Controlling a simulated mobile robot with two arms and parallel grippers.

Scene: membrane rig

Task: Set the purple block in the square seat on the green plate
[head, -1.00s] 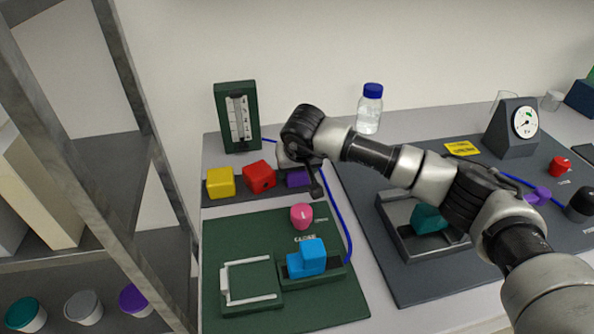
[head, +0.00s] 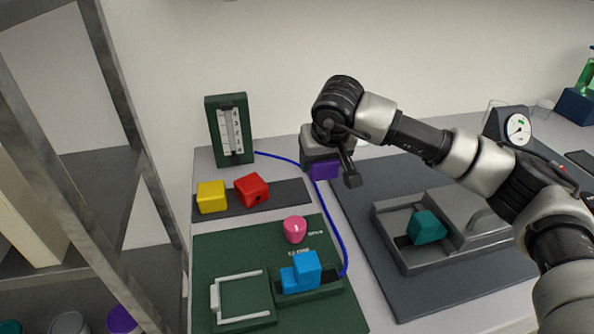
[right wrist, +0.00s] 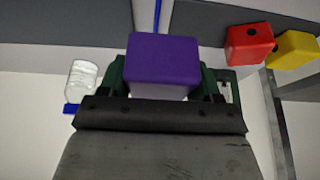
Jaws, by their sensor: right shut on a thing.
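My right gripper (head: 323,160) is shut on the purple block (head: 323,170). The block is held above the bench, right of the dark strip and behind the green plate (head: 225,243). In the right wrist view the purple block (right wrist: 163,62) sits between the fingers. The green plate carries a pink knob (head: 295,229), a white U-shaped bracket (head: 240,313) on a raised pad, and a blue stepped block (head: 303,270) on a dark base. I cannot clearly make out which part is the square seat. My left gripper is not in view.
A yellow block (head: 211,197) and a red block (head: 251,190) lie on the dark strip (head: 290,192). A green gauge stand (head: 229,130) is behind. A blue tube curves along the plate's right side. A grey tray (head: 395,250) with a teal block (head: 427,227) stands right.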

